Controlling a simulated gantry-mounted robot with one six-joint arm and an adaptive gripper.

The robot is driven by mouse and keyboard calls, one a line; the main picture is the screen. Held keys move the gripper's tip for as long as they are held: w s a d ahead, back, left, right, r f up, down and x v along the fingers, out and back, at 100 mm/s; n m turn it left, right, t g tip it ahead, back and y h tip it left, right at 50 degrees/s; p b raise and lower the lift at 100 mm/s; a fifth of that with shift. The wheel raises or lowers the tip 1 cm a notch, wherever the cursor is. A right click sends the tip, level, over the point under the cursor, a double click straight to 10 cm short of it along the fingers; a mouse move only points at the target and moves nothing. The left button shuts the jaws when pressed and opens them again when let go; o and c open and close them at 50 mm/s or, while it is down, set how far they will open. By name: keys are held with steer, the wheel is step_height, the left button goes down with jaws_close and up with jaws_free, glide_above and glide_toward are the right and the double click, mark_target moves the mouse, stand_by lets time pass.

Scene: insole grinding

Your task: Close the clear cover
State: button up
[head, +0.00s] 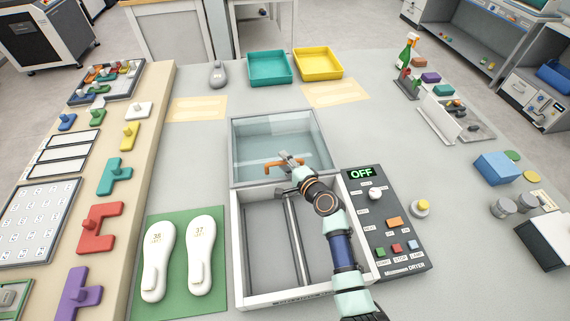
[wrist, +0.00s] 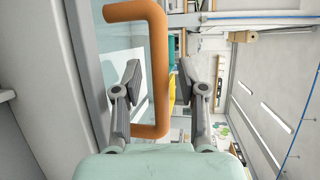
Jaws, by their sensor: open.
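The clear cover (head: 262,136) stands raised at the back of the white dryer box (head: 240,262), so the box is open. Its orange handle (head: 272,169) also shows in the wrist view (wrist: 161,72), running lengthwise between my fingers. My gripper (head: 287,160) is open at the handle, with one finger on each side. In the wrist view the fingers of my gripper (wrist: 162,95) are apart, and a gap shows on the right side of the handle. The box holds a metal rod (head: 297,240); part of its inside is hidden by my arm.
The dryer control panel (head: 388,225) with an OFF display stands right of the box. Two white insoles (head: 158,260) lie on a green mat (head: 181,222) to the left. Teal (head: 269,68) and yellow (head: 318,64) trays stand behind the cover.

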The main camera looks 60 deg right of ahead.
jaws_close()
stand_by(0.3)
steer(key=shift+s+a, duration=0.1)
